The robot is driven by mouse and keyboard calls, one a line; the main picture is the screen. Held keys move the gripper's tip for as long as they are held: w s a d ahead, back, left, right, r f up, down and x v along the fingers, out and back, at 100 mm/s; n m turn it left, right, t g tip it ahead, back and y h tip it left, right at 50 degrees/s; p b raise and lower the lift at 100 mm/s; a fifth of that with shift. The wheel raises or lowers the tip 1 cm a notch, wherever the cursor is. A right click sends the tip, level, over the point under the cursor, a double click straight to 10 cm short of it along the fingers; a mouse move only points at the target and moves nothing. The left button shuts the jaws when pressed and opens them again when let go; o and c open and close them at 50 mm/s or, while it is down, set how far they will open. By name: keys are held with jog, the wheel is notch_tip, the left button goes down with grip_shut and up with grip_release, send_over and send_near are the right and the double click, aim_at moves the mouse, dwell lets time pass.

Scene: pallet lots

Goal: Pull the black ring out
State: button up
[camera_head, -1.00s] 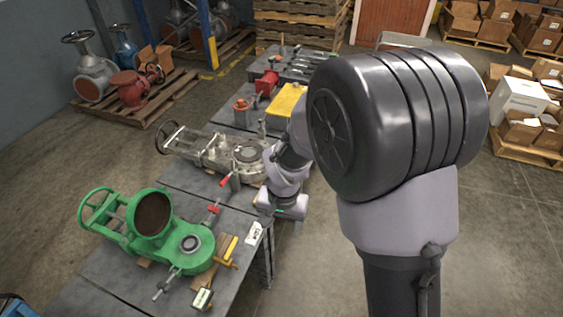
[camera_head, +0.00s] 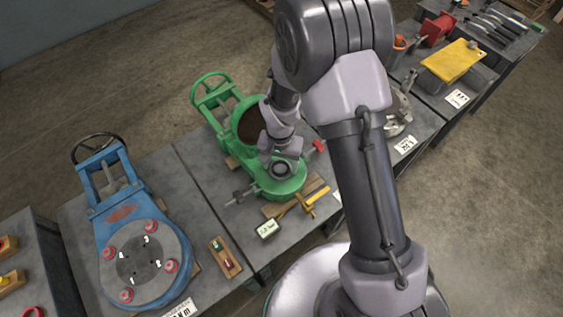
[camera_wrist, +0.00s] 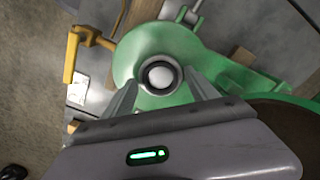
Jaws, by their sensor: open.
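The black ring (camera_wrist: 147,76) sits around a pale round centre in the round end of the green valve body (camera_wrist: 128,63), seen in the wrist view. In the head view the ring (camera_head: 281,170) shows just below my gripper, partly hidden by it. The green valve (camera_head: 285,190) lies on the grey table with its handwheel at the far end. My gripper (camera_wrist: 160,92) is open, with one finger to each side of the ring in the wrist view. I cannot tell whether the fingertips touch it.
A blue valve (camera_head: 135,250) stands on the table to the left.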

jog(key=shift+r, duration=0.1)
jog(key=c, duration=1.3)
jog(key=shift+r+p, duration=1.3)
jog(key=shift+r, duration=0.5)
jog(key=shift+c, duration=0.3)
